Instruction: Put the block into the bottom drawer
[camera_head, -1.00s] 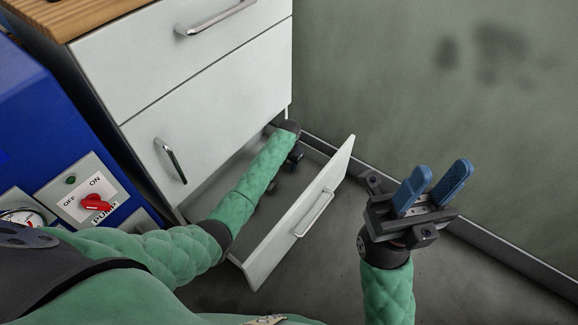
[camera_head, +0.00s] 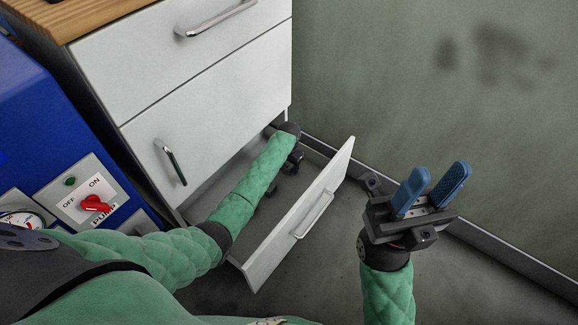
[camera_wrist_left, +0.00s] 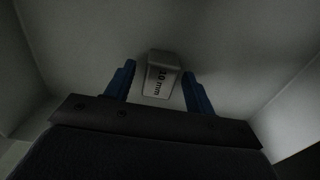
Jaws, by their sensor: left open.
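The bottom drawer (camera_head: 300,225) of the white cabinet is pulled open in the head view. My left arm reaches down into it, and the left gripper (camera_head: 292,160) is mostly hidden there behind my own wrist. In the left wrist view a grey block (camera_wrist_left: 162,75) marked "10 mm" lies between the spread blue fingers of the left gripper (camera_wrist_left: 160,88), with gaps on both sides. Pale drawer surfaces surround it. The block is hidden in the head view. My right gripper (camera_head: 431,190) is raised to the right of the drawer, its blue fingers apart and empty.
The white cabinet (camera_head: 190,80) has closed upper fronts with metal handles. A blue pump unit (camera_head: 60,130) with a red switch (camera_head: 96,203) stands at the left. A green wall (camera_head: 430,80) is behind, and grey floor (camera_head: 340,270) lies clear in front of the drawer.

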